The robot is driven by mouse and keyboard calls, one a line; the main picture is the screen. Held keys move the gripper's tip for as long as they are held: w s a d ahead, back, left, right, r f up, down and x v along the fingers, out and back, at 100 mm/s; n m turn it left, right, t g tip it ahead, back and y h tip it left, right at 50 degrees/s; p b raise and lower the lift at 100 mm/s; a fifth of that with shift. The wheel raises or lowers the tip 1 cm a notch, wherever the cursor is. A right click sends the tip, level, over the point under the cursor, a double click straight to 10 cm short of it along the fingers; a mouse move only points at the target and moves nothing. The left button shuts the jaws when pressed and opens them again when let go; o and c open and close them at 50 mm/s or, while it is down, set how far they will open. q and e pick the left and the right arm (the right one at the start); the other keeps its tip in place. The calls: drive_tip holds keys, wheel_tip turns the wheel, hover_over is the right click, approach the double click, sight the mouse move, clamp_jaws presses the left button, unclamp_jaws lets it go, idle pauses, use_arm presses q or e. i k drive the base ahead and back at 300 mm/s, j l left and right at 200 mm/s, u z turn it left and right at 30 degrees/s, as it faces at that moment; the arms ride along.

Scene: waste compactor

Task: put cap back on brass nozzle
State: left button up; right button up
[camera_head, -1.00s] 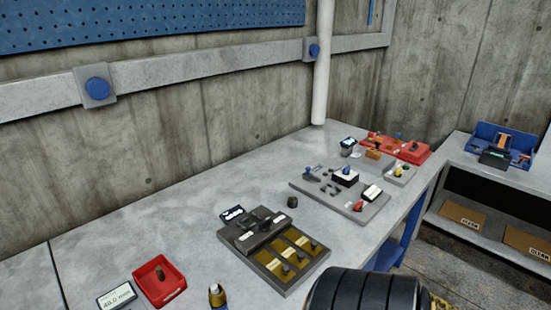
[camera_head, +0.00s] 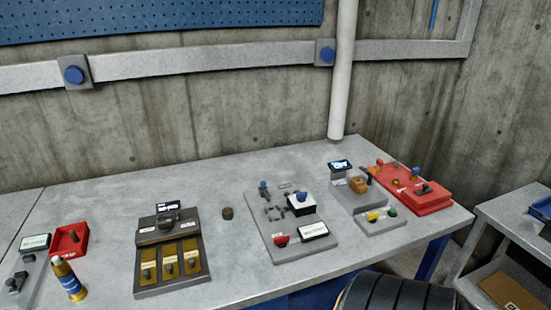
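A brass-coloured nozzle-like piece with a blue band (camera_head: 68,280) stands slightly tilted at the left front of the grey workbench (camera_head: 110,210). A small dark round piece (camera_head: 227,213) sits alone on the bench, right of the dark panel. It may be the cap, but it is too small to tell. Another dark knob-like piece (camera_head: 73,236) is in the red tray (camera_head: 70,252), just behind the brass piece. Neither of my grippers is in view.
A dark panel with brass plates (camera_head: 147,281) lies right of the brass piece. A grey board with switches (camera_head: 270,236) and a red box (camera_head: 430,198) stand further right. Bare bench lies behind the panels.

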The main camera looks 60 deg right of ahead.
sight(64, 272)
drive_tip(key=k+l, duration=0.8)
drive_tip(key=k, duration=0.1)
